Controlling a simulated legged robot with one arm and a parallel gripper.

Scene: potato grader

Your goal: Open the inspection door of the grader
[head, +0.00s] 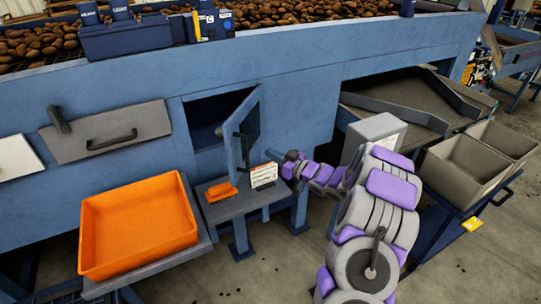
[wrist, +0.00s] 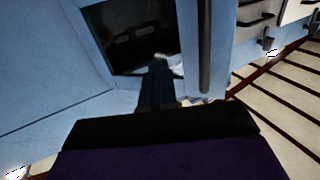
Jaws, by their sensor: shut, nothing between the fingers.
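The blue grader (head: 330,75) has a dark square opening (head: 205,112) in its side. Its blue inspection door (head: 250,118) stands partly open, swung outward from the opening's right edge. A dark handle (head: 240,148) shows on the door. My gripper (head: 272,154) is shut and empty, just right of the door's lower part; I cannot tell whether it touches the door. In the wrist view my shut fingers (wrist: 158,80) point toward the dark opening (wrist: 130,35). A dark upright bar (wrist: 205,45), likely the door's handle, stands to their right.
A small stand (head: 235,208) below the door holds an orange object (head: 221,192) and a white card (head: 263,175). An orange bin (head: 140,225) sits at the left. A grey panel with a handle (head: 110,132) is left of the opening. Grey bins (head: 465,160) stand at the right.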

